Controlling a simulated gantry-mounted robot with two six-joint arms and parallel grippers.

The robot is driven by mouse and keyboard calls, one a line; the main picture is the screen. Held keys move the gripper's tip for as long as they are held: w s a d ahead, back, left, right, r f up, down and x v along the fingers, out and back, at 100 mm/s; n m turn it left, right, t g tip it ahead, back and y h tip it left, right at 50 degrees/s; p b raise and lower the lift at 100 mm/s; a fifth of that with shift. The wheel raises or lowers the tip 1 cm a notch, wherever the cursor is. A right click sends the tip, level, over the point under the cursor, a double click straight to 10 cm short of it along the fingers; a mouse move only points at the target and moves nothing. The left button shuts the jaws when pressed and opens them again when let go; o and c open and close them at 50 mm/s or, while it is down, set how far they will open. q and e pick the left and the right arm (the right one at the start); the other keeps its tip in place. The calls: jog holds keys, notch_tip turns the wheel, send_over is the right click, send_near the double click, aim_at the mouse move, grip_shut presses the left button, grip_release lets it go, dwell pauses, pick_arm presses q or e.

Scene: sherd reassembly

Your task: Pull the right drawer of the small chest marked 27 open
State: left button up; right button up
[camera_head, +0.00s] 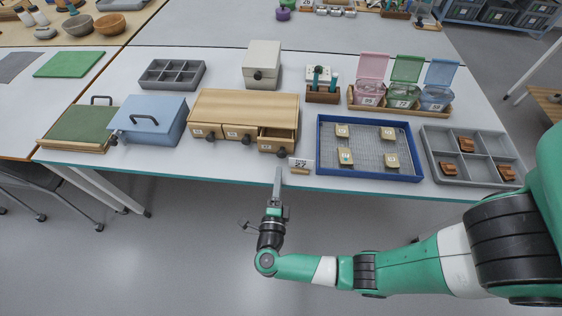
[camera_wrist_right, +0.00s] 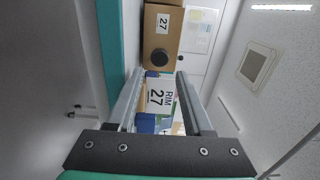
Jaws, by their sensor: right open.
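The small light-wood chest (camera_head: 245,103) stands on the white table, with three drawers side by side, each with a dark round knob. Its right drawer (camera_head: 277,145) sticks out a little, and part of its inside shows from above. In the right wrist view a drawer front marked 27 (camera_wrist_right: 161,22) shows with its black knob (camera_wrist_right: 159,57) just beyond the fingertips. My right gripper (camera_head: 278,172) is open at the table's front edge, before the right drawer and apart from the knob. My left gripper is not in view.
A card marked 27 (camera_head: 300,163) stands right of the drawer, near the table edge; it also shows between the fingers in the wrist view (camera_wrist_right: 160,96). A blue tray (camera_head: 319,160) lies to the right, a blue box (camera_head: 152,115) to the left.

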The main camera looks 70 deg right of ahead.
aim_at(281, 156)
jog(key=b+x, duration=0.1)
jog(key=x, duration=0.6)
jog(key=shift+a, duration=0.1)
grip_shut()
dwell(1.1)
